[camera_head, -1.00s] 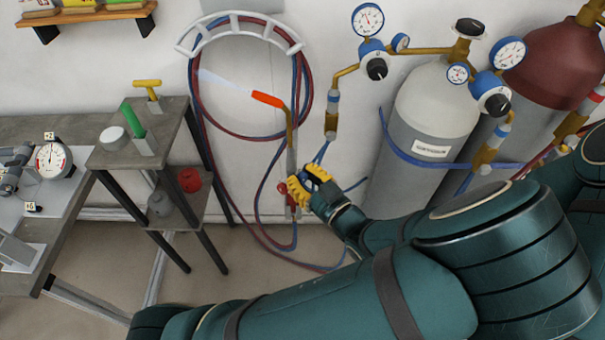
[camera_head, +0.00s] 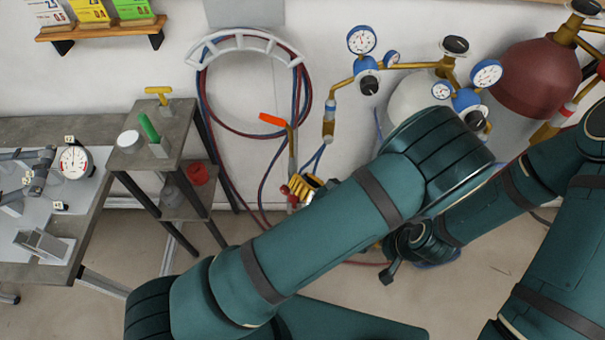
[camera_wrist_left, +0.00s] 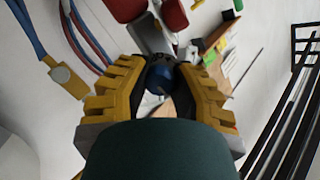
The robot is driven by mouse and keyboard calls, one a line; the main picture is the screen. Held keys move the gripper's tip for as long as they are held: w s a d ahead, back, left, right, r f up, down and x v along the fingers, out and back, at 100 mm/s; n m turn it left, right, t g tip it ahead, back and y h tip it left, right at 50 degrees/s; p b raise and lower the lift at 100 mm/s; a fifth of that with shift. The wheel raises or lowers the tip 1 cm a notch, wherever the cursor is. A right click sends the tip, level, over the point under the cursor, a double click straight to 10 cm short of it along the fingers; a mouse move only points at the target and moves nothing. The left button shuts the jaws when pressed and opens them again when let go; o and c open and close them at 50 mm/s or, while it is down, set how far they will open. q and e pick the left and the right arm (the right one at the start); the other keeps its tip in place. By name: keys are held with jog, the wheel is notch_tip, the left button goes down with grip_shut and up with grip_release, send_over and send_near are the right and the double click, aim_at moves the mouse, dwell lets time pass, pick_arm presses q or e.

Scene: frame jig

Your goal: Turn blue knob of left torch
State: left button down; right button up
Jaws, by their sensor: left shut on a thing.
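The left torch hangs upright near the wall, with an orange tip (camera_head: 272,119) and a thin brass neck (camera_head: 290,138). No flame shows at the tip. My left gripper (camera_head: 301,186), with yellow ribbed fingers, is at the torch's lower end. In the left wrist view, its fingers are shut around the blue knob (camera_wrist_left: 160,78), which sits between the fingertips. In the head view the knob is hidden by the gripper. A red part (camera_head: 292,200) shows just left of the fingers.
Red and blue hoses hang from a white wall rack (camera_head: 245,45). Gauges and blue regulators (camera_head: 367,68) and gas cylinders (camera_head: 540,78) stand to the right. A grey workbench (camera_head: 75,128) and small side stand (camera_head: 170,125) are at left. My large arm link covers the middle.

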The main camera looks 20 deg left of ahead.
pick_arm(q)
jog(key=shift+m+p, duration=0.35)
jog(key=shift+m, duration=0.05)
dwell(0.4)
jog(key=c, duration=0.7)
grip_release()
jog(key=shift+c, duration=0.2)
notch_tip(320, 180, up, 10)
jog(key=shift+r, duration=0.1)
